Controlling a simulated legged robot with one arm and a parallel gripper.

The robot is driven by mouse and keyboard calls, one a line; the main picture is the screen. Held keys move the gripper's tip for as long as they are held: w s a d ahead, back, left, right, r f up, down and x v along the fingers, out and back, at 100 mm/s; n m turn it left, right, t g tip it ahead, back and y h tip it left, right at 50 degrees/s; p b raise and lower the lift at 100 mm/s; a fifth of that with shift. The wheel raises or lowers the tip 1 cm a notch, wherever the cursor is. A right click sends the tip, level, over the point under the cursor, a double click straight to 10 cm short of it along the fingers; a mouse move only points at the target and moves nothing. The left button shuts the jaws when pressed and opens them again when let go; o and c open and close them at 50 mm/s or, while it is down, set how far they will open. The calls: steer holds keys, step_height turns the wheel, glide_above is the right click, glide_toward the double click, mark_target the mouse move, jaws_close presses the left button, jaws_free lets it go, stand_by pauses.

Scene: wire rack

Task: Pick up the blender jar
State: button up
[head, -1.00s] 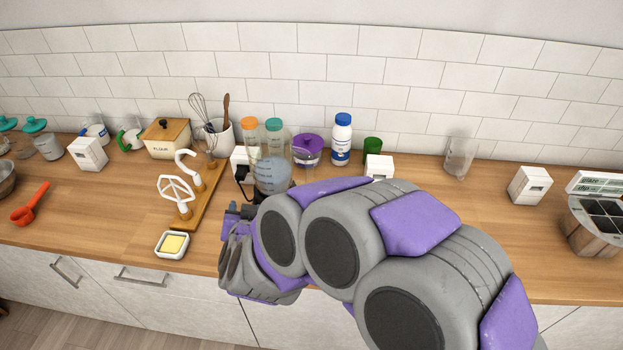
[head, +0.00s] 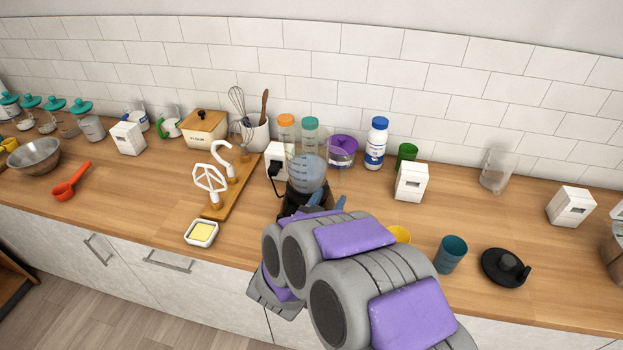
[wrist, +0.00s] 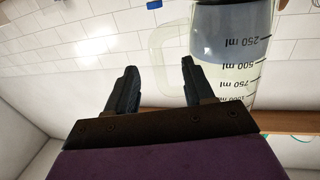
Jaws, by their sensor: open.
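The blender jar (head: 309,174) is clear with measuring marks and holds a bluish content. In the head view it stands upright on its dark blender base (head: 291,205), partly behind my arm. In the wrist view the jar (wrist: 237,50) fills the upper right, with its pale handle (wrist: 160,58) towards the fingers. My gripper (wrist: 156,75) is open, with nothing between its two dark fingers. The right finger is close to the handle; I cannot tell whether they touch. In the head view my arm mostly hides the gripper.
Behind the jar stand bottles with orange and teal tops, a purple-lidded pot (head: 343,150) and a white bottle (head: 376,145). A wooden board with mixer attachments (head: 230,190) is to the left. A white box (head: 411,182), teal cup (head: 451,254) and black lid (head: 505,267) are to the right.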

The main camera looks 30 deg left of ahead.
mark_target(342, 184)
steer(key=w, duration=0.5)
steer(key=shift+w+d+r+b, duration=0.15)
steer(key=shift+w+d+b, duration=0.05)
steer(key=shift+d+b, duration=0.15)
steer(key=shift+w+a+f+b, duration=0.1)
steer(key=shift+w+b, duration=0.2)
steer(key=shift+w, duration=0.95)
steer(key=shift+w+a+f+b, duration=0.1)
steer(key=shift+w+b, duration=0.2)
steer(key=shift+w, duration=0.95)
steer(key=shift+c, duration=0.2)
steer(key=shift+d, duration=0.1)
jaws_close()
